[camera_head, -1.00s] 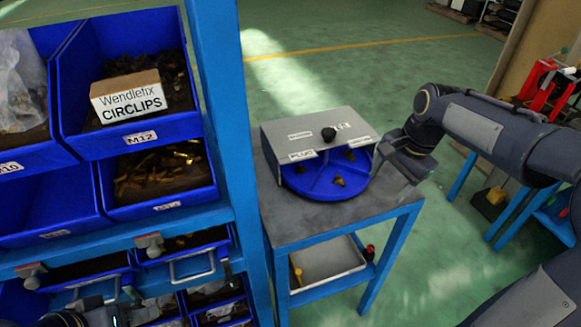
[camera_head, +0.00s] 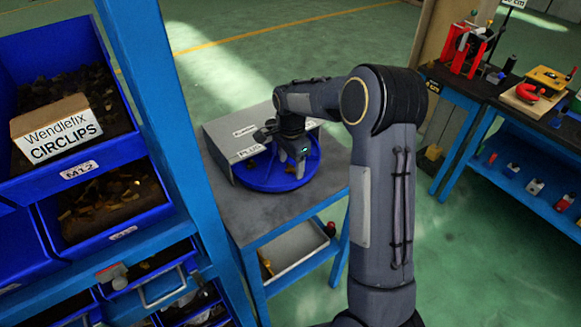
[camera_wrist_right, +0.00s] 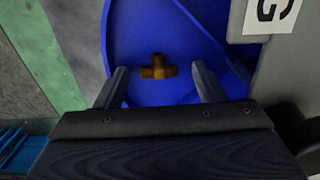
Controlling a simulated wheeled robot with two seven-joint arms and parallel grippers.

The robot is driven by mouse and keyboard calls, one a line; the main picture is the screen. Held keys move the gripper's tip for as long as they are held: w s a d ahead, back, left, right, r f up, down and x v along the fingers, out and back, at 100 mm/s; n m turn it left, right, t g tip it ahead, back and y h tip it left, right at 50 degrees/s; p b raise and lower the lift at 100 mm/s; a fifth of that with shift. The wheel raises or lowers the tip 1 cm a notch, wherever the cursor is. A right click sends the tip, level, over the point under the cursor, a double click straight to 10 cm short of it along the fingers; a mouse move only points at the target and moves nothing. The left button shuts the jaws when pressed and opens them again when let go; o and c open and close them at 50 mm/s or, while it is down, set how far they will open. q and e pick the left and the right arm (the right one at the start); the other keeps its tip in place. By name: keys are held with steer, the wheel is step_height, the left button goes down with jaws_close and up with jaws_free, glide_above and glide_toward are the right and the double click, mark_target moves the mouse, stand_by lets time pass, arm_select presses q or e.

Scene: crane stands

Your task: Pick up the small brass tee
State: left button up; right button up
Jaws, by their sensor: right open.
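The small brass tee (camera_wrist_right: 158,67) lies on the blue round tray (camera_wrist_right: 145,30), in one of its compartments. In the right wrist view it sits beyond and between the two fingers of my right gripper (camera_wrist_right: 161,85), which are apart with nothing between them. In the head view my right gripper (camera_head: 296,168) points down over the front right of the blue tray (camera_head: 262,184); the tee itself cannot be made out there. My left gripper does not show.
A grey cover (camera_head: 228,132) with labels stands over the back of the tray, close beside the gripper. The tray rests on a small grey-topped table (camera_head: 222,205). A blue rack with parts bins (camera_head: 90,205) stands to the left.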

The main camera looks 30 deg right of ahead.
steer(key=shift+f, duration=0.15)
steer(key=c, duration=1.1)
